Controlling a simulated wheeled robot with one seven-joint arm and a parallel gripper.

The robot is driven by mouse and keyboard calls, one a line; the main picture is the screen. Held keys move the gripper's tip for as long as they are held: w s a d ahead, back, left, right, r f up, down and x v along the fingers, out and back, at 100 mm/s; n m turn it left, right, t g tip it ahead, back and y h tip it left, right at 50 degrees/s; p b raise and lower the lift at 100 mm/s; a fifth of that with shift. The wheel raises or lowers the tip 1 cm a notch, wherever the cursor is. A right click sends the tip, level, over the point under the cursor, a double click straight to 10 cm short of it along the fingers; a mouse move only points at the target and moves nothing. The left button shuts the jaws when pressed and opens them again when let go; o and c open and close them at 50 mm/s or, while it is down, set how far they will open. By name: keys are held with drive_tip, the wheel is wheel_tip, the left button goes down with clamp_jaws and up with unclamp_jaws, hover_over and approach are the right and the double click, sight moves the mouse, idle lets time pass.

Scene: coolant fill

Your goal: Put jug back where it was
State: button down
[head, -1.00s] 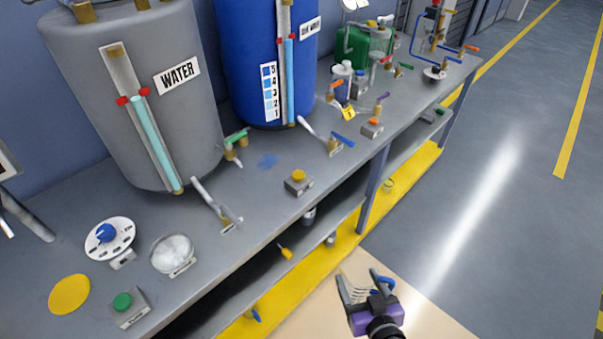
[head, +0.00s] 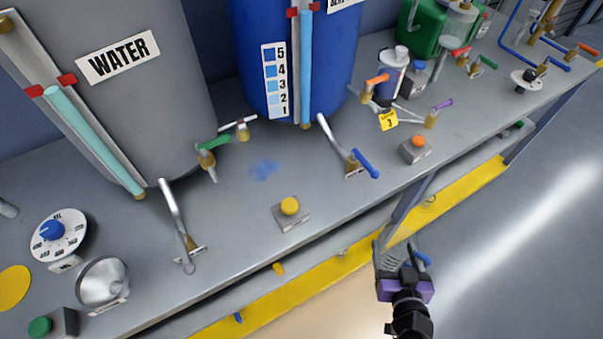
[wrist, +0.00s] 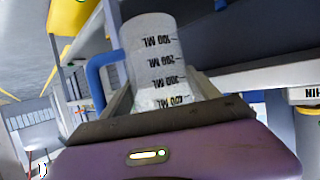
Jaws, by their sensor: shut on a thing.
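My gripper (head: 404,272) is shut on the jug (head: 388,262), in front of the bench's front edge in the head view. The jug is a pale measuring jug with a blue handle. In the wrist view the jug (wrist: 155,60) stands between the jaws, with black ML marks facing the camera and the blue handle on its left. The gripper's purple body hides its lower end. I cannot tell if anything is in it. A flat yellow disc (head: 14,288) lies on the bench at the far left, with nothing on it.
The grey bench (head: 240,215) carries a grey WATER tank (head: 125,110), a blue tank (head: 285,60), levered taps, a dial (head: 58,238), a round dish (head: 103,283) and several buttons. A lower shelf runs beneath. The floor to the right is clear.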

drive_tip(key=shift+w+d+p, duration=0.1)
drive_tip(key=shift+w+p, duration=0.05)
drive_tip(key=shift+p, duration=0.25)
drive_tip(key=shift+w, duration=0.1)
